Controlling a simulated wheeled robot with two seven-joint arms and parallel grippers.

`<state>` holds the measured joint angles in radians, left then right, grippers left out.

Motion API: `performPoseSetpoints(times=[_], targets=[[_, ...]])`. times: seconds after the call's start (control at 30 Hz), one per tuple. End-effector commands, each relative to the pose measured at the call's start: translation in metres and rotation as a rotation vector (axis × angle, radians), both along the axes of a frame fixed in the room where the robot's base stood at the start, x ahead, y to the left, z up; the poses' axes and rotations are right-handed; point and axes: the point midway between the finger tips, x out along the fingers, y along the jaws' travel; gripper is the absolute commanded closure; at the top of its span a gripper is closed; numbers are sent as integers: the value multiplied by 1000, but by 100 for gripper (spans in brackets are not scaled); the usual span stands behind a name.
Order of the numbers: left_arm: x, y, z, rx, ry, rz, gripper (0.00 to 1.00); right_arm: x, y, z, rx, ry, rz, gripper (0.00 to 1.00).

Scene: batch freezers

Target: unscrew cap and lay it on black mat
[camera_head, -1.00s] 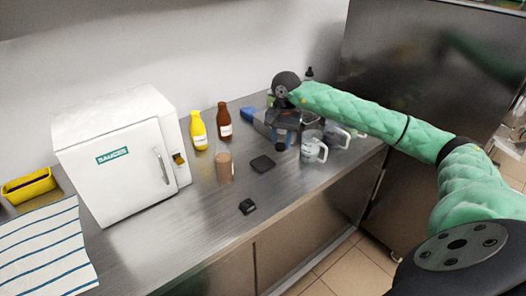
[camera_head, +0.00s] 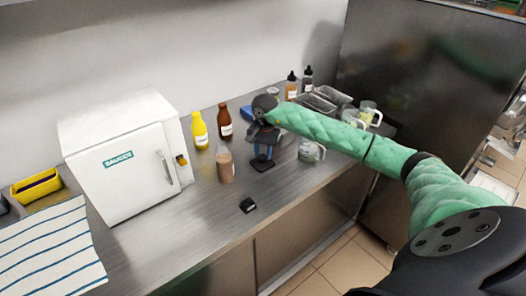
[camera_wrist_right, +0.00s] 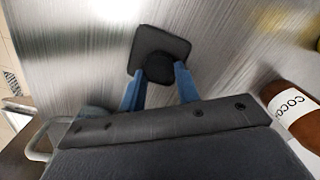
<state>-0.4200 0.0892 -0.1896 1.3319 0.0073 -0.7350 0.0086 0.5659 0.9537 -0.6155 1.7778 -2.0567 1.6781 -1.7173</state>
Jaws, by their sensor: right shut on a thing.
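My right gripper (camera_head: 262,156) comes in from the right and points down over the black mat (camera_head: 262,165). In the right wrist view its two blue fingers (camera_wrist_right: 160,84) are shut on a dark round cap (camera_wrist_right: 160,68). The cap appears in front of the square black mat (camera_wrist_right: 157,40); I cannot tell whether it touches the mat. In the head view the cap is too small and dark to make out. My left gripper is not in view.
A tumbler of brown liquid (camera_head: 226,168), a yellow bottle (camera_head: 199,132) and a brown bottle (camera_head: 225,123) stand left of the gripper. A glass mug (camera_head: 312,151) is to its right. A small black object (camera_head: 248,205) lies near the front. A white freezer (camera_head: 125,160) stands left.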

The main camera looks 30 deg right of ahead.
Motion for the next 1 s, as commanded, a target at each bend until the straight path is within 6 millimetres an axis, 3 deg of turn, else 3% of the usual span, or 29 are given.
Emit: performPoseSetpoints(times=[0.2,0.63,0.67,0.73,1.0], targets=[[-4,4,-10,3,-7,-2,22,0,-1,-9,-1,-1,-1,95],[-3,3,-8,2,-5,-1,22,0,-1,-11,-1,-1,0,95],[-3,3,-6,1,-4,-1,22,0,-1,-11,-1,-1,0,62],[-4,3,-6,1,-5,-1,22,0,-1,-10,-1,-1,0,49],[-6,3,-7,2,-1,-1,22,0,-1,-10,-1,-1,0,46]])
